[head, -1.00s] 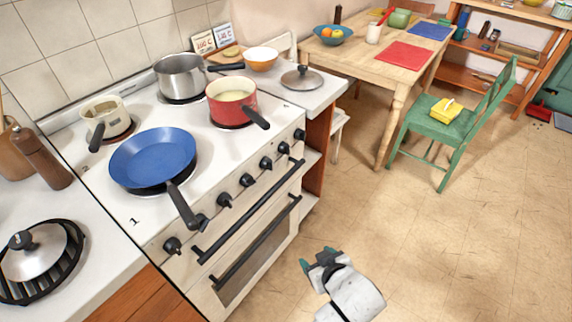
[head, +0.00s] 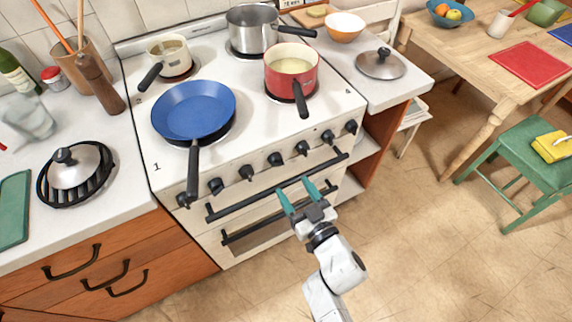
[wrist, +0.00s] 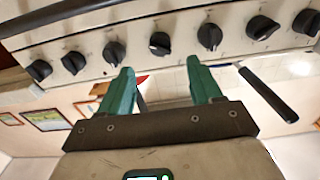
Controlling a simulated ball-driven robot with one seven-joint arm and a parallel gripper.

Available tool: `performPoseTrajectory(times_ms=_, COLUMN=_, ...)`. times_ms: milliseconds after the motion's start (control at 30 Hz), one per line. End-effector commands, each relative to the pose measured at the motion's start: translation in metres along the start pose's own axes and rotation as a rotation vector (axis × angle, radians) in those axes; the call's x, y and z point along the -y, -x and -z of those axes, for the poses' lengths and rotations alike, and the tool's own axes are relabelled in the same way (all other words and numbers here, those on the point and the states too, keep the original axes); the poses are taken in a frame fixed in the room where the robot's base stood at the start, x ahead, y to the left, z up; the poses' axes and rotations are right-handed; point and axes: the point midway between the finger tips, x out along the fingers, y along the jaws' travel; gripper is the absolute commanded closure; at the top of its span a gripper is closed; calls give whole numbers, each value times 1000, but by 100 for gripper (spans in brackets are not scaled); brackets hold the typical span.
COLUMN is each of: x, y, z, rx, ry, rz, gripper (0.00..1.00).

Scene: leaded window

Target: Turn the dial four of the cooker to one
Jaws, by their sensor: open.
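The white cooker (head: 230,165) stands at the centre of the head view. Several black dials run in a slanting row along its front panel, among them a middle dial (head: 275,159) and the far right dial (head: 351,127). The row also shows across the top of the wrist view, where the middle dial (wrist: 160,43) bears a pale mark. I cannot tell which is dial four; its number and setting are not readable. My gripper (head: 296,189) is open and empty, below the dials before the oven front. Its teal fingers (wrist: 159,68) point towards the row, apparently touching nothing.
The upper oven handle (head: 235,206) sticks out below the dials. A green chair (head: 540,160) stands right. The floor (head: 420,240) right of my arm is clear.

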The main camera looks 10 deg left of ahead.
Motion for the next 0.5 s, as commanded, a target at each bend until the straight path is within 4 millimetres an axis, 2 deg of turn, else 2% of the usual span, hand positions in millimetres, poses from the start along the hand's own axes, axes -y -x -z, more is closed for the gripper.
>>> performPoseTrajectory(times_ms=100, x=0, y=-24, z=-2, rx=-3, ry=0, rz=0, gripper=36)
performPoseTrajectory(times_ms=300, x=0, y=-58, z=-2, rx=-1, ry=0, rz=0, gripper=36)
performPoseTrajectory(times_ms=500, x=0, y=-78, z=-1, rx=0, ry=0, rz=-1, gripper=36)
